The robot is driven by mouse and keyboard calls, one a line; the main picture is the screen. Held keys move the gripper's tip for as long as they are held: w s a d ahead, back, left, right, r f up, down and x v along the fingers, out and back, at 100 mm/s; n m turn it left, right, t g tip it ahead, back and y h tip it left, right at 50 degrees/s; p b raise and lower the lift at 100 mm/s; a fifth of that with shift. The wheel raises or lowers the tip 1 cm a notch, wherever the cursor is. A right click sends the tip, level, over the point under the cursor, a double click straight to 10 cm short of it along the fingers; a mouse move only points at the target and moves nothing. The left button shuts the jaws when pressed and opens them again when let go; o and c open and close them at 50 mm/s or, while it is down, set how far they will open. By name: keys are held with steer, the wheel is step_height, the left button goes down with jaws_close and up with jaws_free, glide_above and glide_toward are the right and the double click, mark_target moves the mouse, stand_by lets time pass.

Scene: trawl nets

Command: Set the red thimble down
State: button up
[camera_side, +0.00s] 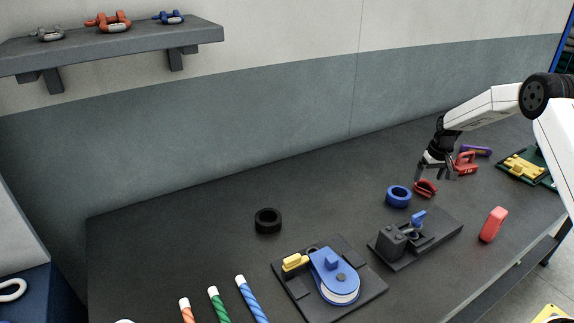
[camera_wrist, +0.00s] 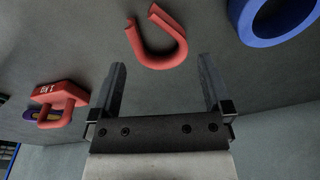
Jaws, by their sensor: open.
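The red thimble (camera_side: 425,188) is a U-shaped piece lying on the dark bench at the right, beside a blue ring. In the wrist view, the thimble (camera_wrist: 157,56) is just beyond my fingertips, roughly midway between them, with its open end pointing away from me. My gripper (camera_side: 434,177) points down close above and beside the thimble. In the wrist view, my gripper (camera_wrist: 163,66) has its two fingers wide apart with nothing held between them. I cannot tell the exact gap between fingertips and thimble.
The blue ring (camera_side: 398,196) and a fixture with grey blocks (camera_side: 396,243) stand nearby. A red handled block (camera_side: 466,163) and a purple piece (camera_side: 478,151) are behind my gripper. A salmon block (camera_side: 493,224) stands at the front edge. Bench left of the black ring (camera_side: 267,221) is clear.

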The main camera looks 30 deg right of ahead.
mark_target(428, 189)
step_height(428, 189, up, 9)
steer(key=s, duration=0.1)
steer(key=shift+a+f, duration=0.15)
steer(key=shift+f, duration=0.05)
steer(key=shift+a, duration=0.1)
stand_by(0.5)
steer(key=s+a+r+n, duration=0.1)
steer(key=s+a+r, duration=0.1)
steer(key=a, duration=0.8)
steer(key=s+a+f+n+t, duration=0.1)
steer(key=s+a+n, duration=0.2)
steer(key=s+a, duration=1.6)
steer(key=shift+f, duration=0.4)
steer(key=shift+a+r, duration=0.1)
steer(key=shift+r, duration=0.05)
